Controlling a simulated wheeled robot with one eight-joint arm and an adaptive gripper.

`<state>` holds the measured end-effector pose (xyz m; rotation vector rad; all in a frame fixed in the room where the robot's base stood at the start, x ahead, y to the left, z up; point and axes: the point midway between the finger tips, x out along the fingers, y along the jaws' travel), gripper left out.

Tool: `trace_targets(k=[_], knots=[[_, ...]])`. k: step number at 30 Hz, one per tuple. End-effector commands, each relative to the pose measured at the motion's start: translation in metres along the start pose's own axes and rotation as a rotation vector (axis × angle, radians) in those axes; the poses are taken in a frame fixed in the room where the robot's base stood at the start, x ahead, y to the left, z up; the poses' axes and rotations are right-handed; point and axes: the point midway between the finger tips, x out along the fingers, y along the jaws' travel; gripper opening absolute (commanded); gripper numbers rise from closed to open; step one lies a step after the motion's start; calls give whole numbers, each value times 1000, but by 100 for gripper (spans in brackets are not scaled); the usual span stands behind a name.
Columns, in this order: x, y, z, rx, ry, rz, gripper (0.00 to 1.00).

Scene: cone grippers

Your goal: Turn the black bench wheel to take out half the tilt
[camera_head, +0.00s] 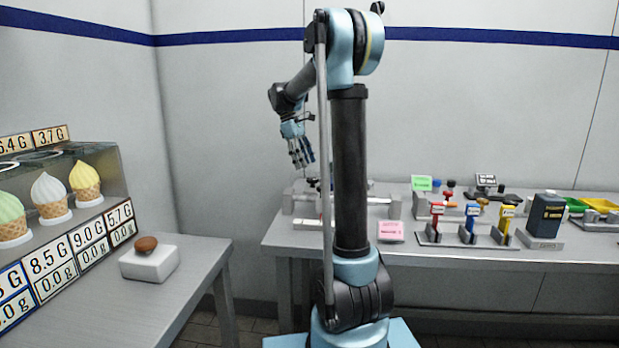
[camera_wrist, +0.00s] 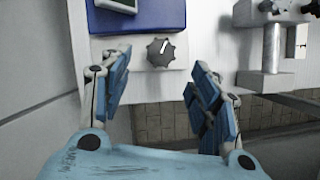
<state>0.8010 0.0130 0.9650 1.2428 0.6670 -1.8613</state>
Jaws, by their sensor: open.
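A dark grey-black fluted wheel with a white pointer mark (camera_wrist: 160,52) sits on a pale plate (camera_wrist: 130,42) in the wrist view, in front of a blue block (camera_wrist: 150,16). The mark points up and slightly right. My gripper (camera_wrist: 160,66) is open, with one blue-padded finger on each side of the wheel and clear gaps between. In the head view my gripper (camera_head: 301,160) hangs above the left part of the back bench. I cannot pick out the wheel clearly there.
The back bench (camera_head: 450,254) holds red, blue and yellow-handled tools (camera_head: 471,222), a dark box (camera_head: 546,216) and a pink card (camera_head: 391,231). A metal fixture (camera_wrist: 272,60) stands right of the wheel. Ice cream cones (camera_head: 50,194) stand at left.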

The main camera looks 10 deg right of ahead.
Motion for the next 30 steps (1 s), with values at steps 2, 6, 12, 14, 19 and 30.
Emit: trace_targets(k=[2,6,12,14,19,30], knots=[[15,0,0,1,0,0,56],[36,0,0,0,0,0,56],[56,0,0,0,-1,0,56],[58,0,0,0,-1,0,56],[61,0,0,0,-1,0,56],[61,0,0,0,0,0,12]])
